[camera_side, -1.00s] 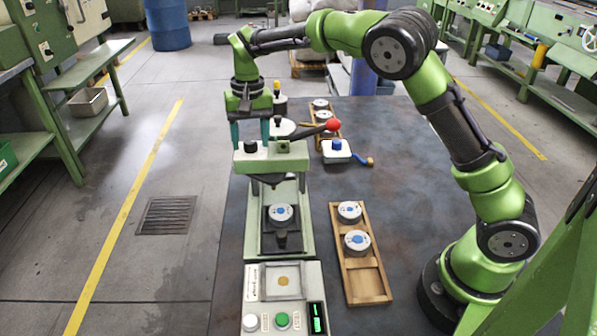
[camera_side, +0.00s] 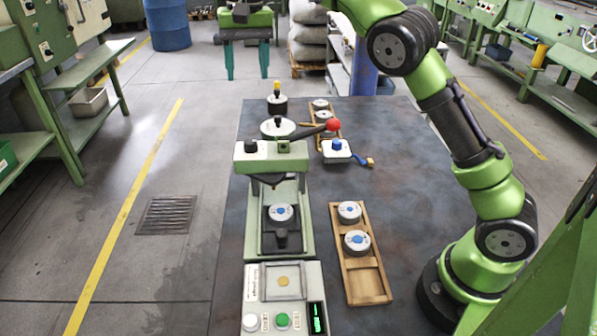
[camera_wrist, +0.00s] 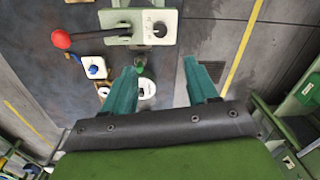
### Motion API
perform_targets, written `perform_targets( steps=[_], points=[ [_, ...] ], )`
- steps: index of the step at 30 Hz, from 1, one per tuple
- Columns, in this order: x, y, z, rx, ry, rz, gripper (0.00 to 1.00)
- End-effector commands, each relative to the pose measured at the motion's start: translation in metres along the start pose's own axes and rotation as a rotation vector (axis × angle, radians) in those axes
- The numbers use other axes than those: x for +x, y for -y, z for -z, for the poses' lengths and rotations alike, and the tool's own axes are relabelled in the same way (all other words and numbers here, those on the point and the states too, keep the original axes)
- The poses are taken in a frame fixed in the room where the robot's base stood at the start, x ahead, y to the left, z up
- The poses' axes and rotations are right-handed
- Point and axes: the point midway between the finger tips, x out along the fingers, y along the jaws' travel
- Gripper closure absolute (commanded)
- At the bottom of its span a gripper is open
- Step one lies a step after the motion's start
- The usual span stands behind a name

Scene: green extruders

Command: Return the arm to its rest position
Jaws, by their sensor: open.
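My gripper (camera_side: 247,72) is raised high near the top of the side view, above and apart from the bench. Its two teal fingers are spread with nothing between them, and they also show spread in the wrist view (camera_wrist: 162,66). My green arm bends over the table from its base at the right. The green and white press (camera_side: 272,158) with its red-knobbed lever (camera_side: 331,125) stands on the left of the bench. A round grey piece with a blue centre (camera_side: 281,213) sits in the press.
A wooden tray (camera_side: 368,287) right of the press holds two round pieces. A second tray (camera_side: 330,144), a small device with a blue knob (camera_side: 337,150) and a yellow-topped weight (camera_side: 277,103) stand behind. A control box (camera_side: 284,297) is in front. The bench's right side is clear.

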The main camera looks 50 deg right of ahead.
Motion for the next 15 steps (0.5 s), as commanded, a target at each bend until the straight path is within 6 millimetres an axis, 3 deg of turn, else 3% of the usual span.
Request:
perform_targets(
  steps=[15],
  points=[
    [-0.0066,-0.0002,0.0012,0.002,-0.007,-0.001,0.42]
  ],
)
